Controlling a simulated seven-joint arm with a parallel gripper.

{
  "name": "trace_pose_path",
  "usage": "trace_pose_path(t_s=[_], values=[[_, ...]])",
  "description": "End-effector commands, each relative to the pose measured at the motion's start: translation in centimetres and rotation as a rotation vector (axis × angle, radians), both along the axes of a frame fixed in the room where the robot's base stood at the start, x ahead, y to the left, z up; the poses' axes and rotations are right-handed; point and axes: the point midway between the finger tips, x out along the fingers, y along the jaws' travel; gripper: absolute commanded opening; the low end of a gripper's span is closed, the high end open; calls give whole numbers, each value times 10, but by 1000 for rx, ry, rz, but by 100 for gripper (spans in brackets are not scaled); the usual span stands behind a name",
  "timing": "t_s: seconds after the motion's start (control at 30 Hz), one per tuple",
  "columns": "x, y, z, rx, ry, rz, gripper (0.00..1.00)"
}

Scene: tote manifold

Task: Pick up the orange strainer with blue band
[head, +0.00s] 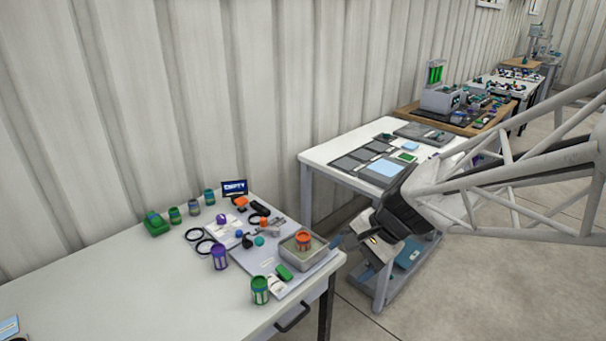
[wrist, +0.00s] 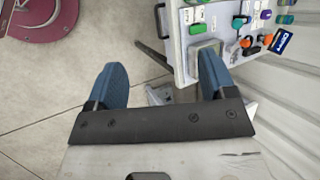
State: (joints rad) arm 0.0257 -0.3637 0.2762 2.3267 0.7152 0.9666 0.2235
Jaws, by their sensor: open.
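The orange strainer (head: 303,242), a small round orange piece with a dark band, sits in a grey square tote (head: 287,256) near the table's right front corner. In the wrist view the tote (wrist: 203,46) shows just beyond my right-hand finger, and I cannot make out the strainer there. My gripper (head: 350,252) is off the table's right edge, right of the tote and apart from it. In the wrist view my gripper (wrist: 161,75) has its two blue fingers wide apart with nothing between them but floor and table leg.
A purple cup (head: 219,257) and a green cup (head: 260,290) stand left of the tote. Black rings, small coloured parts and a dark sign (head: 234,188) lie behind. The left of the white table (head: 130,290) is mostly clear. A second table (head: 325,152) stands behind my arm.

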Motion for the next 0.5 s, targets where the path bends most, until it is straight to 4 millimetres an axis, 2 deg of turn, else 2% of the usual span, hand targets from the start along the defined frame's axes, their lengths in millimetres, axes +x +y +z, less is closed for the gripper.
trace_pose_path(t_s=[0.2,0.5], values=[[51,19,-25,183,128,-199,77],[122,34,-66,419,302,-486,77]])
